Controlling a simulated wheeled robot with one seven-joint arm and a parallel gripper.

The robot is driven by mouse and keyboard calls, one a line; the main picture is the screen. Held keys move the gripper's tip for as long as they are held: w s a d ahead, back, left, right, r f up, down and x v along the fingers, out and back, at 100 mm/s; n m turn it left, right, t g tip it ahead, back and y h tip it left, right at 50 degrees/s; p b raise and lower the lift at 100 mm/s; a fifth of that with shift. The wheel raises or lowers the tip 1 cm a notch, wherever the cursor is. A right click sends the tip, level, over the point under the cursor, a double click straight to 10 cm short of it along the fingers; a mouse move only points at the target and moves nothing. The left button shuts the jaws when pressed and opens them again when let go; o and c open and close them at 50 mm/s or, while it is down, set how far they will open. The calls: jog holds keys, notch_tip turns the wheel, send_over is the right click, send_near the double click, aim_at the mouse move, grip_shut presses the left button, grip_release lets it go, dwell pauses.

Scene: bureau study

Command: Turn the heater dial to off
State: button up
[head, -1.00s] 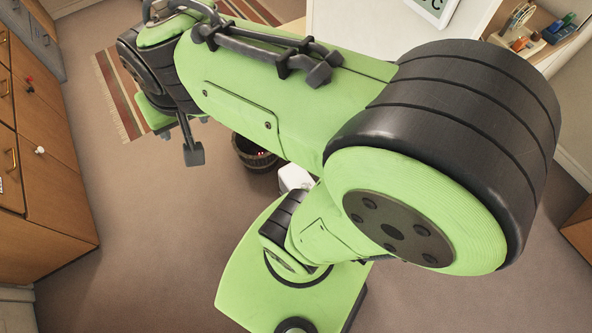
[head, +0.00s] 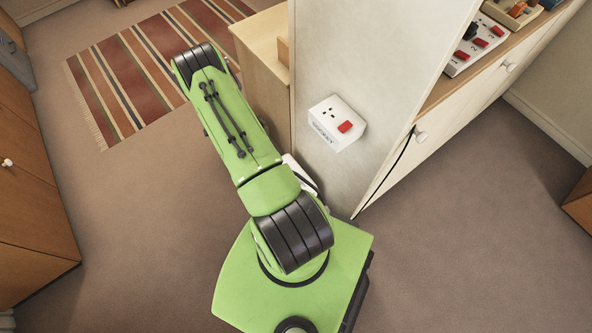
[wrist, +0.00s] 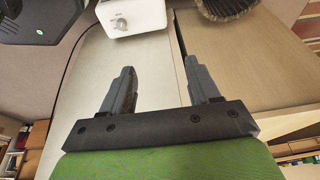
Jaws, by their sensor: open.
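The heater is a white box (wrist: 133,14) at the top of the wrist view, cut off by the frame edge. Its round, light grey dial (wrist: 121,24) is on the face turned to me; I cannot read its setting. My gripper (wrist: 159,70) is open and empty. Its two dark fingers point toward the heater side of the picture, with the dial beyond the left fingertip and apart from it. In the head view, a white edge (head: 298,168), probably the heater, shows behind my arm, which hides the rest and the gripper.
A white wall socket with a red switch (head: 336,123) is on the side of the pale cabinet (head: 378,60). A power strip (head: 476,45) lies on the shelf. A wicker basket (wrist: 226,8) is right of the heater. Carpet (head: 150,220) is clear at left.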

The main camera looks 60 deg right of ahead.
jog(key=s+d+f+m+b, duration=0.1)
jog(key=s+f+b, duration=0.2)
jog(key=f, duration=0.8)
jog(key=s+d+f+m+g+b, duration=0.1)
jog(key=s+d+f+m+b, duration=0.1)
jog(key=s+f, duration=0.6)
jog(key=s+d+f+m+b, duration=0.1)
jog(key=s+f+b, duration=0.3)
jog(key=f, duration=1)
jog(key=shift+s+d+f+g, duration=0.3)
jog(key=shift+s+f+g, duration=0.1)
jog(key=shift+s, duration=0.3)
jog(key=shift+r, duration=0.1)
jog(key=c, duration=1)
jog(key=shift+c, duration=0.2)
